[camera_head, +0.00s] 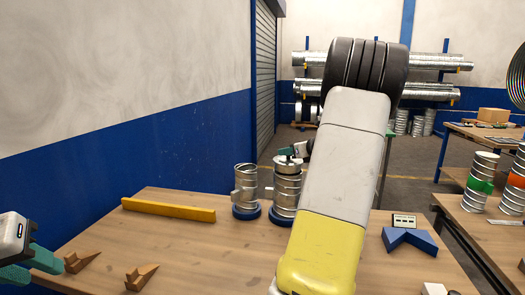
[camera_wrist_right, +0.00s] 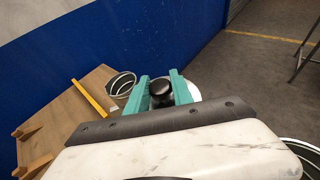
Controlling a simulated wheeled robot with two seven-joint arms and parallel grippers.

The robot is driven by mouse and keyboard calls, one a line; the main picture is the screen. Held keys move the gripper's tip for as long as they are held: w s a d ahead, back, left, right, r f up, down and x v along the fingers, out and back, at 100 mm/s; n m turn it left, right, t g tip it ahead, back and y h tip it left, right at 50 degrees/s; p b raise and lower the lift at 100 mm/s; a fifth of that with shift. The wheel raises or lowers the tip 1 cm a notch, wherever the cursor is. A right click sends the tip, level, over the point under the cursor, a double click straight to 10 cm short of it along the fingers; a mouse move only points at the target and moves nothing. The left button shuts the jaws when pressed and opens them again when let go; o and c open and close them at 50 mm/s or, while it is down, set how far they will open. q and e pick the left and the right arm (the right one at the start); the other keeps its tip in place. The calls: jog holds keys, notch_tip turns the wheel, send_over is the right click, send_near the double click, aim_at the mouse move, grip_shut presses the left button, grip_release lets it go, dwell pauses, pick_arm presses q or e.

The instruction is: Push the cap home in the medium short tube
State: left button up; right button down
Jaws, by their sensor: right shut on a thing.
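Two ribbed metal tubes stand upright on blue bases on the table. The left tube (camera_head: 246,187) has a side branch, and its open top (camera_wrist_right: 121,84) shows in the right wrist view. The right tube (camera_head: 286,193) has a metal cap (camera_head: 287,162) at its top; I cannot tell how deep it sits. My right gripper (camera_head: 291,151) is over this cap, shut on its black knob (camera_wrist_right: 160,88). The pale cap edge (camera_wrist_right: 193,91) shows beside the teal fingers. My left gripper (camera_head: 30,266) is open and empty at the lower left, away from the tubes.
A yellow bar (camera_head: 168,210) lies behind two wooden wedges (camera_head: 141,277) on the left of the table (camera_head: 220,253). A blue V-shaped block (camera_head: 409,241) lies at the right. My right arm hides part of the table. The middle front is clear.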

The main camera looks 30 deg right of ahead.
aim_at(291, 160)
jog(key=shift+f, duration=1.85)
jog(key=c, duration=1)
grip_release()
jog(key=shift+c, duration=0.2)
jog(key=v, duration=0.8)
jog(key=shift+w, duration=0.1)
